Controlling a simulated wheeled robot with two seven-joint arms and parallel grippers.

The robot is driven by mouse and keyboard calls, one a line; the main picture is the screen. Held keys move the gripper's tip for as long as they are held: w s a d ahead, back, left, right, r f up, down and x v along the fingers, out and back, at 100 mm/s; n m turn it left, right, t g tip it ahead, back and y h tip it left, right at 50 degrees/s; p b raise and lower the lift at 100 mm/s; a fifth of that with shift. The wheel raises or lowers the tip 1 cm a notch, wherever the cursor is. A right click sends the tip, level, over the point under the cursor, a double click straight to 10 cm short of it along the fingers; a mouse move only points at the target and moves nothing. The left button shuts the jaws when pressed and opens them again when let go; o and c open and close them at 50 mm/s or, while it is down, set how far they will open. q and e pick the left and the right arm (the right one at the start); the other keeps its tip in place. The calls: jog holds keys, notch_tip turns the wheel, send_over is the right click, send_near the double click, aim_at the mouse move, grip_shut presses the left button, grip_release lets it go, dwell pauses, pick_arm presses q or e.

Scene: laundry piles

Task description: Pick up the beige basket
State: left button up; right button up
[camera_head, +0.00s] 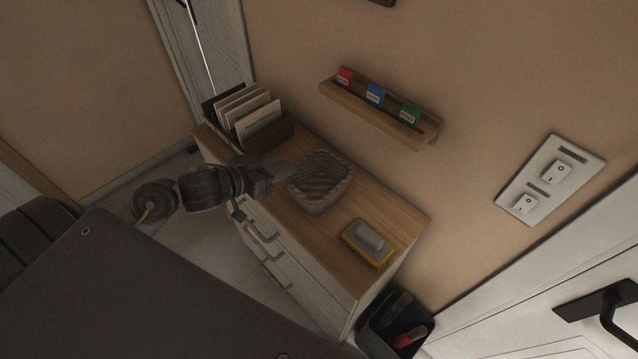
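The beige basket (320,182) is a small woven, open-topped basket standing upright on the wooden top of a small cabinet (349,267). It looks empty. My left gripper (284,172) reaches in from the left, its fingers at the basket's left rim. Whether the fingers touch the rim, or how far apart they are, is too dark and small to tell. My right gripper is not in view.
A wooden holder with envelopes (258,125) stands at the cabinet's back left. A yellow-edged tray with a grey item (368,243) lies right of the basket. A wall shelf (372,108) with small coloured cards hangs above. A black bin (397,322) stands beside the cabinet.

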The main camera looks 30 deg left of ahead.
aim_at(296, 164)
pick_arm(q)
jog(key=shift+p+x, duration=0.45)
jog(key=shift+x, duration=2.2)
jog(key=shift+s, duration=0.15)
jog(key=shift+c, duration=0.2)
grip_shut()
